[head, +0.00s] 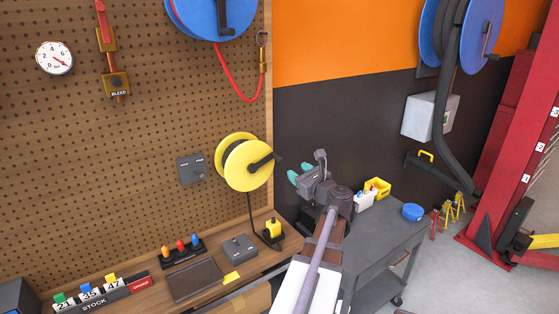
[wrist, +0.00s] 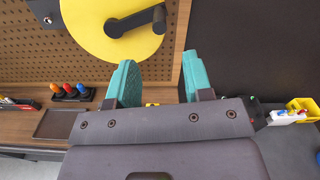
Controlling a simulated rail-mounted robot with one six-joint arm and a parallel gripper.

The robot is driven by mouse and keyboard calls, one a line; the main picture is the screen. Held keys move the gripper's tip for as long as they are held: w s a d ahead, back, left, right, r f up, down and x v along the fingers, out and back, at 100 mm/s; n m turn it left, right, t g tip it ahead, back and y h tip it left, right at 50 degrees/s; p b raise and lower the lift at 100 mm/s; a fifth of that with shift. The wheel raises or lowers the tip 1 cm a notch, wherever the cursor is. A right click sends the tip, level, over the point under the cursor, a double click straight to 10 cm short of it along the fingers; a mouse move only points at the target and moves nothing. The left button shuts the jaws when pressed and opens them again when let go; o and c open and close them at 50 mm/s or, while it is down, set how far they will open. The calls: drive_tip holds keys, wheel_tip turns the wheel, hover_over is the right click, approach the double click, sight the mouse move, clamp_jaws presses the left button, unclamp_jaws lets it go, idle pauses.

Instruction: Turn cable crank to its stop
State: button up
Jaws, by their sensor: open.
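The yellow cable reel (head: 244,165) is mounted at the right edge of the pegboard, with a black crank (head: 262,162) on its face. The crank arm points right and slightly up in the head view, its knob at the right end. In the wrist view the reel (wrist: 90,25) and crank (wrist: 138,22) show at the top, ahead of the fingers. My gripper (head: 293,178) has teal fingers and is to the right of the reel and slightly lower, apart from the crank. In the wrist view my gripper (wrist: 158,80) is open, with nothing between its fingers.
A wooden bench (head: 150,297) stands below, holding a dark tray (head: 194,281), a screwdriver rack (head: 182,253) and a yellow cable plug (head: 272,230). A grey cart (head: 380,236) carries a yellow bin (head: 378,187). A red hose (head: 232,85) hangs above the reel.

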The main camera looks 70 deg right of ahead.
sight(280, 160)
drive_tip(key=x, duration=1)
drive_tip(key=shift+w+d, duration=0.15)
drive_tip(key=shift+w, duration=0.2)
drive_tip(key=shift+c, duration=0.4)
clamp_jaws()
